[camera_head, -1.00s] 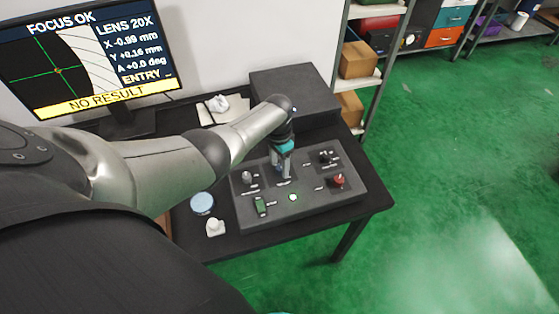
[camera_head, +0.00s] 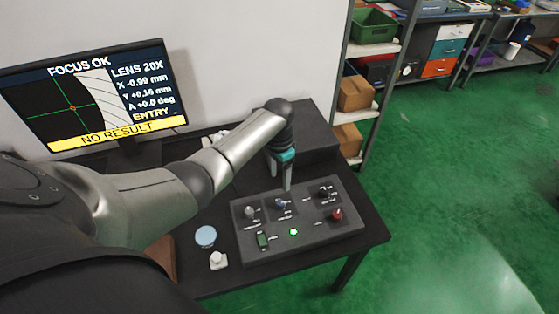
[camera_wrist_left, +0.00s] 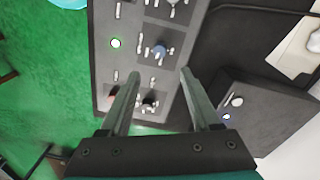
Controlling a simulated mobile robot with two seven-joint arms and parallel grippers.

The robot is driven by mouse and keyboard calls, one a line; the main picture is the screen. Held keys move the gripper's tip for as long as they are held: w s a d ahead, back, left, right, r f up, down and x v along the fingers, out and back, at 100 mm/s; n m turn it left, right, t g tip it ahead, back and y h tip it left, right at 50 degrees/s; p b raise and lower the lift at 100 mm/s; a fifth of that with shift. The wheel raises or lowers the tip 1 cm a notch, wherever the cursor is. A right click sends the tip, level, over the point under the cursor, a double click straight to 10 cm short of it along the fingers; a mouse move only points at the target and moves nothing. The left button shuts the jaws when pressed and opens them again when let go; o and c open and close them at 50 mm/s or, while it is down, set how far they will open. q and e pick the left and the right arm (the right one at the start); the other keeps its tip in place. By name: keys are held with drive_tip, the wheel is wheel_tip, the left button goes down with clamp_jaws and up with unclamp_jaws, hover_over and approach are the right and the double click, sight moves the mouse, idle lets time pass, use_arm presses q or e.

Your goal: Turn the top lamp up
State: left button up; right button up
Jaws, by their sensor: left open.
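A dark control panel (camera_head: 300,245) lies on the black table, with knobs whose labels are too small to read. A blue knob (camera_head: 280,203) sits at its upper middle, a grey knob (camera_head: 249,212) to the left, a black knob (camera_head: 324,192) and a red knob (camera_head: 337,215) to the right. I cannot tell which one is the top lamp. My left gripper (camera_head: 281,186) is open and empty just above the blue knob. In the left wrist view, the gripper (camera_wrist_left: 160,74) has its fingers apart, with the blue knob (camera_wrist_left: 158,52) beyond the tips. My right gripper is out of view.
A green switch (camera_head: 263,240) and a lit green button (camera_head: 293,232) are on the panel's front. A monitor (camera_head: 95,97) reads "NO RESULT". A dark box (camera_head: 318,135) stands behind the panel. A light blue disc (camera_head: 205,236) and a white piece (camera_head: 218,260) lie left of it.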

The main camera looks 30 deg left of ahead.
use_arm(q)
drive_tip(key=shift+r+p, duration=0.3)
drive_tip(key=shift+r, duration=1.6)
